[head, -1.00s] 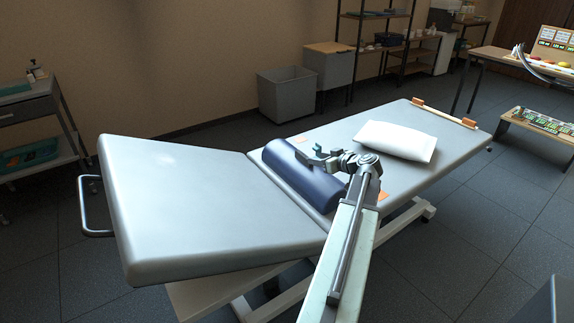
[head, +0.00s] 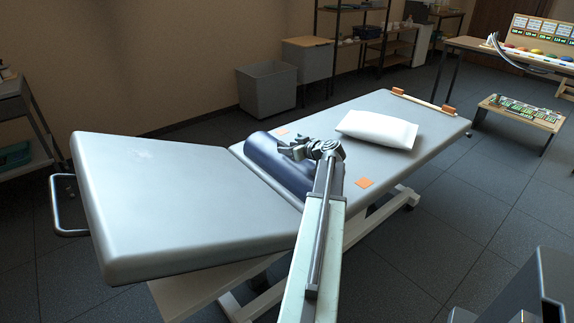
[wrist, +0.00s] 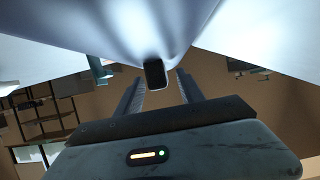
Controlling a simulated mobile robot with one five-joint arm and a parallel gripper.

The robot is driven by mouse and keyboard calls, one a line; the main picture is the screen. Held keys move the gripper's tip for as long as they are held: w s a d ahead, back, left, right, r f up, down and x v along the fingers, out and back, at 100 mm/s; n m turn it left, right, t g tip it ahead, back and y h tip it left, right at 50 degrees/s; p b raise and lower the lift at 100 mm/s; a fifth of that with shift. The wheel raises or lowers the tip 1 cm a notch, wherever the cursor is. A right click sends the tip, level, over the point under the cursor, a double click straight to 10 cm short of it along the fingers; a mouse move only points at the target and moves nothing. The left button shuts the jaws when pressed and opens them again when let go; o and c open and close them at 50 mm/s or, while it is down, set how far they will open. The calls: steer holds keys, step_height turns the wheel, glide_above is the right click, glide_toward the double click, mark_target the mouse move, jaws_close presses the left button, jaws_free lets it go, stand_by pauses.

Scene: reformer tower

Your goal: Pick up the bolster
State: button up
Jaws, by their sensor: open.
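The bolster (head: 264,153) is a dark blue padded roll lying across the grey table (head: 180,185), at the joint of the raised section and the flat section. My arm hides part of its near half. My gripper (head: 287,150) is open at the bolster in the head view; I cannot tell there if they touch. In the wrist view, a large pale blue, shiny surface, seemingly the bolster (wrist: 140,25), fills the top. A small dark tab (wrist: 155,72) hangs from it between the fingertips of my open gripper (wrist: 158,80). The fingers are not shut on it.
A white pillow (head: 377,129) lies on the flat section, right of the bolster. Orange pads (head: 364,182) mark the table, and a bar with orange ends (head: 425,103) stands at its far end. A grey bin (head: 267,90) and shelves are behind.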

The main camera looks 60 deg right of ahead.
jaws_close()
stand_by(1.4)
